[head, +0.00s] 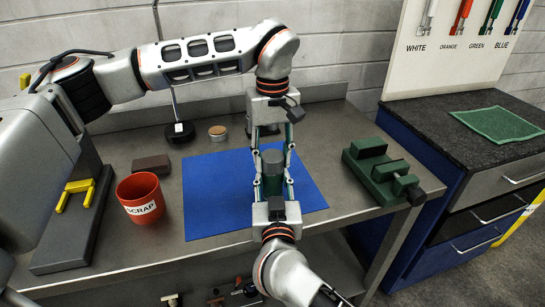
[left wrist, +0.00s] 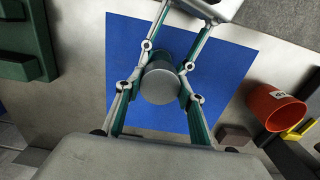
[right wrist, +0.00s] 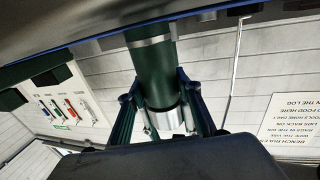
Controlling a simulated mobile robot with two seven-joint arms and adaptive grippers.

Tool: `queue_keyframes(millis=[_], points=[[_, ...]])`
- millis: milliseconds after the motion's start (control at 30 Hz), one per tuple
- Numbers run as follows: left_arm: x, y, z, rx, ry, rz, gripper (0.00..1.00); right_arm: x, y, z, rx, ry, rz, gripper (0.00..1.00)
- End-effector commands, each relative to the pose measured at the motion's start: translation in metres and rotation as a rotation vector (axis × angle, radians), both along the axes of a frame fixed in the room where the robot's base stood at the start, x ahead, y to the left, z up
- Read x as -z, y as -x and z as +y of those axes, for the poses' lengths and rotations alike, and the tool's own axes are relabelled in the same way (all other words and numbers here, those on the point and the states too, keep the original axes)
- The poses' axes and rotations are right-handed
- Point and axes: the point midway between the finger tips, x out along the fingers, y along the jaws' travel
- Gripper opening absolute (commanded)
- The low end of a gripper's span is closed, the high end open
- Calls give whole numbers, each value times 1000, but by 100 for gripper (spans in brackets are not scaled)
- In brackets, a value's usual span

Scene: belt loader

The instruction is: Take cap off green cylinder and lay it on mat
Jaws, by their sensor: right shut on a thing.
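The green cylinder (right wrist: 155,65) is upright in the middle of the work area, over the blue mat (head: 215,190). Its cap (left wrist: 160,84) is a round grey disc in the left wrist view and a silver end in the right wrist view. My right gripper (head: 273,183) comes from the near side and is shut on the green cylinder. My left gripper (head: 272,150) comes from the far side, its fingers open on both sides of the cap. A small gap seems to show there. Whether the cylinder's foot touches the mat is hidden.
A red scrap cup (head: 139,196) and a brown block (head: 151,164) stand left of the mat. A small round wooden-topped piece (head: 217,132) and a black stand base (head: 180,131) are behind. A green vise-like fixture (head: 382,172) is on the right. The mat's left part is clear.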

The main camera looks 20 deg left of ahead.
Motion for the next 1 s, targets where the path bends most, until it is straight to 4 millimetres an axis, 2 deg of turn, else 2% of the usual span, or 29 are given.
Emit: queue_keyframes(millis=[167, 1000], points=[[0, 0, 0, -123, -1, -1, 12, 1, 0, 0, 0, 1, 2, 0], [-1, 0, 0, -1589, 0, 1, 12, 1, 0, 0, 0, 1, 2, 0]])
